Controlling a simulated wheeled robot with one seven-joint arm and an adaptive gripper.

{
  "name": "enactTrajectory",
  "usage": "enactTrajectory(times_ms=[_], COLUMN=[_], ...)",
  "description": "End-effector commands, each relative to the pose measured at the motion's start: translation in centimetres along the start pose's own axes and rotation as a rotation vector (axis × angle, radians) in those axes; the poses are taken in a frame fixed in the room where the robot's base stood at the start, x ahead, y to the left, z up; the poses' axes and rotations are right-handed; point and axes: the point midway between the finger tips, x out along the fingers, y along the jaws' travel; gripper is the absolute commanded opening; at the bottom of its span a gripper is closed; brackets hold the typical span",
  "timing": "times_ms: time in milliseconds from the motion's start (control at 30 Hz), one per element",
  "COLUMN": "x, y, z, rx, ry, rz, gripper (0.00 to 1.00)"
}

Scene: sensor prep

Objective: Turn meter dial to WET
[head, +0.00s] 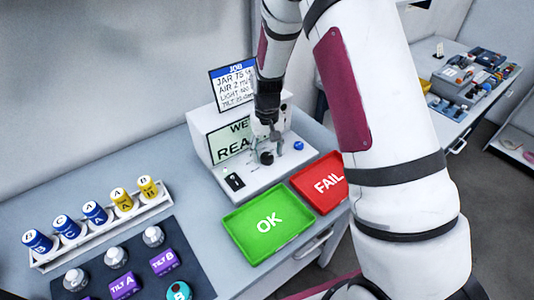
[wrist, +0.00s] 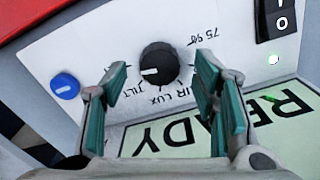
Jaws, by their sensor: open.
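The meter (head: 256,181) is a white box with a sloped panel on the bench. Its black round dial (wrist: 158,65) has a white pointer mark facing left in the wrist view, towards the side of the TILT label. Upside-down TILT, LUX, a partly covered label and one like 75% surround it. In the head view the dial (head: 266,157) sits just below my gripper (head: 265,138). My gripper (wrist: 161,78) is open, its two green-padded fingers on either side of the dial in the wrist picture, apparently without touching it. The display (head: 233,141) shows "WE…" and "REA…", partly hidden by my arm.
A blue button (wrist: 65,86) and a black rocker switch (wrist: 276,18) flank the dial. A green OK tray (head: 268,222) and a red FAIL tray (head: 318,182) lie in front. A job card (head: 232,88) stands behind. Several jars stand in a rack (head: 101,233) at left.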

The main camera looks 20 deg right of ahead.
Motion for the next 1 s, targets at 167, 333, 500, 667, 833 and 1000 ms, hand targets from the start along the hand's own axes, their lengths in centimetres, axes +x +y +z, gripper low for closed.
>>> enactTrajectory(times_ms=[167,333,500,667,833,1000], x=[-3.7,-7.0,-9.3,-10.2,-10.3,-10.3], y=[0.0,0.0,0.0,0.0,0.0,0.0], z=[-0.1,0.0,0.0,0.0,0.1,0.1], rx=[0.0,0.0,0.0,0.0,0.0,0.001], ry=[0.005,0.003,0.002,-0.001,-0.001,-0.001], rz=[0.0,0.0,0.0,0.0,0.001,0.0], gripper=[0.54,0.54,0.54,0.54,0.54,0.54])
